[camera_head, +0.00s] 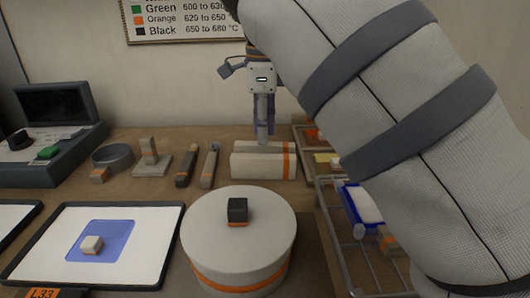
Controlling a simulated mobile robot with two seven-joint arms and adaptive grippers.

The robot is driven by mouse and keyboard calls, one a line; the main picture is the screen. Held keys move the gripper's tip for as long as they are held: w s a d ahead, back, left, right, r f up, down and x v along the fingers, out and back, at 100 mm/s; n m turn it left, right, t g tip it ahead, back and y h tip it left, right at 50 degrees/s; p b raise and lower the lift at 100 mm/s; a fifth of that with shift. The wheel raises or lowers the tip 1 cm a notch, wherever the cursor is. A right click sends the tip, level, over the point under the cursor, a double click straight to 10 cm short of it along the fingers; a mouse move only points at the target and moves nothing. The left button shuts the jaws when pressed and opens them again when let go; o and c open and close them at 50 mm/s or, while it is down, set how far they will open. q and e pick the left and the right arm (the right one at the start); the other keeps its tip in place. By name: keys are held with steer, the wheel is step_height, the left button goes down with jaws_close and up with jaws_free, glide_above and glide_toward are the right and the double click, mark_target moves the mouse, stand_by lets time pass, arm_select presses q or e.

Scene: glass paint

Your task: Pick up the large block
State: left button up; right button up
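The largest block in view is a long pale block (257,166) with an orange band near its right end, lying at the back of the table; a second pale banded block or upper part (268,147) shows just behind it. My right gripper (265,136) points down at the blocks' far side, its fingers side-on to the camera. The fingertips end close to the rear piece; I cannot tell whether they touch it or what is between them. A small black block (238,209) sits on a round pale turntable (238,262). My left gripper is out of view.
Tools (208,166), a stamp-like piece (152,160) and a ring dish (113,157) stand left of the blocks. A wire rack (339,245) is at right, partly behind my arm.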

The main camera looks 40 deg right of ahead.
step_height(320, 180, down, 4)
steer(key=shift+s+f, duration=0.15)
steer(key=shift+f, duration=0.1)
jaws_close()
steer(key=shift+r, duration=0.1)
